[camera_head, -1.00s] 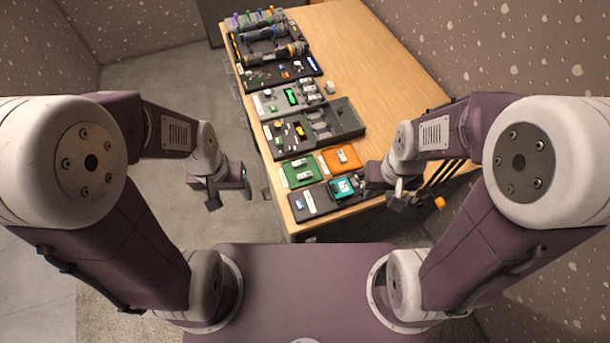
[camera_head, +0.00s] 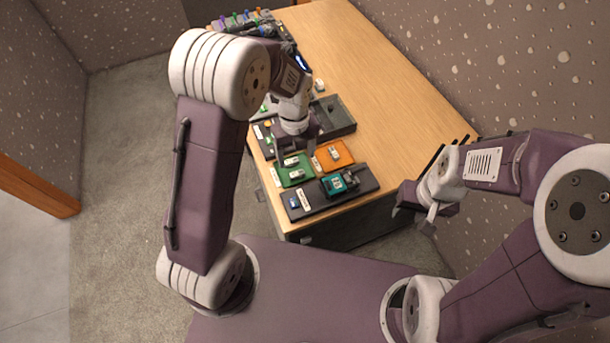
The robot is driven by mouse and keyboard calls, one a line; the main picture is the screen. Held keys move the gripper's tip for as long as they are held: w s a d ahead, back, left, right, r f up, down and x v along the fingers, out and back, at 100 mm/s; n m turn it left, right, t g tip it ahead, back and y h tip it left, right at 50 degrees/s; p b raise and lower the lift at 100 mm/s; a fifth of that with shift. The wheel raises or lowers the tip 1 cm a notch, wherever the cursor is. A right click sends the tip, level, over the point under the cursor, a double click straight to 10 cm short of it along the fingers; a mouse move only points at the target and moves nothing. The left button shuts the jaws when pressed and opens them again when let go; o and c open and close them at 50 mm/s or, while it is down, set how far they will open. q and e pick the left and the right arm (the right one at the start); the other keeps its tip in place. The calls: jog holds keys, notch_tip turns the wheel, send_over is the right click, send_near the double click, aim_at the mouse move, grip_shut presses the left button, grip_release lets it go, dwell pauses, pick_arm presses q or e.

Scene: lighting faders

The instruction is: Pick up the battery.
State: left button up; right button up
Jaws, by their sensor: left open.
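I cannot tell for sure which small item is the battery. Small pale items (camera_head: 296,174) lie on the green tray (camera_head: 303,182), and another pale item (camera_head: 335,154) lies on the orange tray (camera_head: 344,162). A teal device (camera_head: 335,186) sits on the dark front tray (camera_head: 318,208). My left gripper (camera_head: 297,153) is open over the table, its fingers pointing down just above the far edge of the green tray. Nothing shows between its fingers. My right gripper (camera_head: 424,206) hangs off the table's right front side, away from the trays; its jaws are too small to read.
The wooden table (camera_head: 385,85) has a wide bare stretch on the right. A dark compartment tray (camera_head: 340,122) lies behind the orange tray. More trays and tools (camera_head: 240,18) line the left edge farther back, partly hidden by my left arm.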

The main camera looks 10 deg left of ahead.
aim_at(298, 174)
pick_arm(q)
notch_tip(298, 174, down, 4)
jog(key=shift+s+a+r, duration=0.1)
jog(key=shift+a+r, duration=0.05)
jog(key=shift+r, duration=0.1)
jog(key=shift+f, duration=0.3)
jog(key=f, duration=0.4)
jog(key=shift+d+f+b, duration=0.1)
jog(key=shift+d+b, duration=0.15)
jog(key=shift+b, duration=0.1)
jog(key=shift+f, duration=0.35)
jog(key=shift+r, duration=0.1)
jog(key=c, duration=1.5)
jog(key=shift+o, duration=0.2)
